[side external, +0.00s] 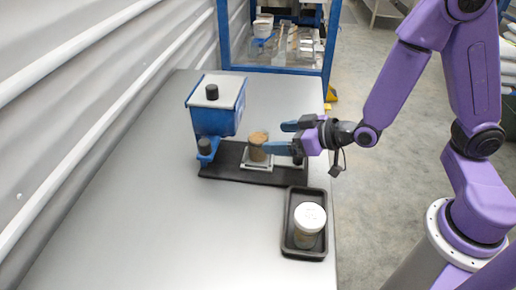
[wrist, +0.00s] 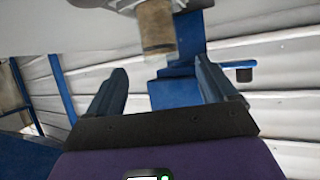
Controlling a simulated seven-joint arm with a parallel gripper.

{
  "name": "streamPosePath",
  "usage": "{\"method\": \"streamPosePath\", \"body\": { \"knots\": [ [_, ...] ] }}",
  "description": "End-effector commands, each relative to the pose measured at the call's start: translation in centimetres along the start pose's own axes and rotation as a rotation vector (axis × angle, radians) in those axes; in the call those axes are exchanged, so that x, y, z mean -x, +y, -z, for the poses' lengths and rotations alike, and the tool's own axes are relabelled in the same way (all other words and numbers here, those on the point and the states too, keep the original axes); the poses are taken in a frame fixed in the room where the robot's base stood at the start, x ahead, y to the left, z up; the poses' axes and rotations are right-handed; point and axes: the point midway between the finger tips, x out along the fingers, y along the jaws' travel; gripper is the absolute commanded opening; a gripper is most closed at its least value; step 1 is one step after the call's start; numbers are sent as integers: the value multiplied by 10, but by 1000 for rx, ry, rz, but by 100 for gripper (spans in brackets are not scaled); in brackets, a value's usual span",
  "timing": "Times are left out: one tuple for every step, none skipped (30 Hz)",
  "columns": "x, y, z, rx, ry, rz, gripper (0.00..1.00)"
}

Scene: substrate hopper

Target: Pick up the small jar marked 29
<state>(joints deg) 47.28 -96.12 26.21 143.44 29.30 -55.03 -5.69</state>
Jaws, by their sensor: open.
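A small jar with brown contents (side external: 258,146) and no visible lid stands on a small pale plate (side external: 257,163) in the side view. In the wrist view a brownish jar (wrist: 155,28) shows at the top, inverted in the picture, beyond the fingertips and roughly centred between them. A white-lidded jar (side external: 309,228) stands in a black tray (side external: 290,247) at the front. I cannot read a number 29 on either jar. My gripper (side external: 277,137) is open beside the jar on the plate, with its blue fingers reaching in from the right; it also shows in the wrist view (wrist: 160,80).
A blue hopper (side external: 216,119) with a black knob stands left of the plate, close to the jar. Both rest on a black base (side external: 222,173). The grey table (side external: 120,210) is clear at left and front. A blue-framed rack (side external: 328,55) stands behind.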

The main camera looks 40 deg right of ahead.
Motion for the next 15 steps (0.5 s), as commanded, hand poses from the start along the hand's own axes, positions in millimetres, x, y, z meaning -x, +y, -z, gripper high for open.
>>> {"method": "streamPosePath", "body": {
  "knots": [
    [-2, 0, -4, 1, -2, 1, 85],
    [-3, 0, -5, 0, 0, 2, 85],
    [-4, -1, -6, 0, 0, 2, 85],
    [-6, -1, -7, -1, 1, 2, 85],
    [-8, -1, -7, -1, 1, 1, 85],
    [-11, -1, -7, -2, 1, 1, 85],
    [-14, 0, -7, -2, 1, 1, 85],
    [-16, 0, -7, -2, 1, 1, 85],
    [-19, 0, -7, -2, 1, 1, 85],
    [-21, 0, -7, -2, 1, 1, 85],
    [-24, 0, -6, -2, 1, 1, 85],
    [-27, 0, -7, -2, 0, 0, 85],
    [-30, 0, -7, -2, -1, 0, 85],
    [-34, 0, -7, -2, 1, 0, 85],
    [-40, 0, -7, -2, 0, -1, 85]
  ]
}}
